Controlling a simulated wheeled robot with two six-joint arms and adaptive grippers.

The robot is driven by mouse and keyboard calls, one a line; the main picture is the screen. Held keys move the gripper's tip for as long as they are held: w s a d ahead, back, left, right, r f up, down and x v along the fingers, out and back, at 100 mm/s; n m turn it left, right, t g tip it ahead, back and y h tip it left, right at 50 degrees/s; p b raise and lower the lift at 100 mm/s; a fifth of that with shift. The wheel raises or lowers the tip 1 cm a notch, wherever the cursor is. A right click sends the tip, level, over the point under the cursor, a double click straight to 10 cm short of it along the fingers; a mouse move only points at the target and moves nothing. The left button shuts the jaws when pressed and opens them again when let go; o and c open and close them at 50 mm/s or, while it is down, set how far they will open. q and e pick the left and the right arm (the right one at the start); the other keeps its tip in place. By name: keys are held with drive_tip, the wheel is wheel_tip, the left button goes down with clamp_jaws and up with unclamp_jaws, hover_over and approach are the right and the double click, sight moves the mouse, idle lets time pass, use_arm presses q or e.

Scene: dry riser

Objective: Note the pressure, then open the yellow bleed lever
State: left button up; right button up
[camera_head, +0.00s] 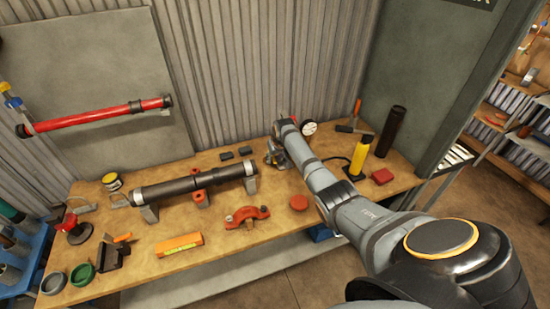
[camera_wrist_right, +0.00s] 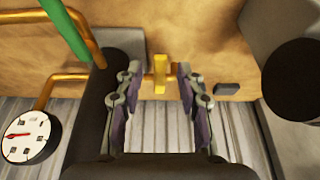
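The yellow bleed lever (camera_wrist_right: 160,75) sits on a brass fitting in the right wrist view. It lies between and just beyond the fingertips of my right gripper (camera_wrist_right: 157,72), which is open and empty. In the head view my right gripper (camera_head: 277,154) is at the back of the workbench, and the lever is hidden there. The white pressure gauge (camera_wrist_right: 27,136) is at the lower left of the wrist view; its red needle points left, but its numbers are too small to read. The gauge (camera_head: 309,128) also shows beside my forearm. My left gripper is out of view.
The workbench (camera_head: 225,222) holds a dark pipe (camera_head: 190,183) on supports, a red clamp (camera_head: 246,216), an orange level (camera_head: 179,244) and a yellow cylinder (camera_head: 360,155). A green-sleeved bar (camera_wrist_right: 68,28) and dark cylinder (camera_wrist_right: 293,80) flank the gripper.

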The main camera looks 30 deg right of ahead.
drive_tip(key=shift+f, duration=0.2)
clamp_jaws()
idle(0.4)
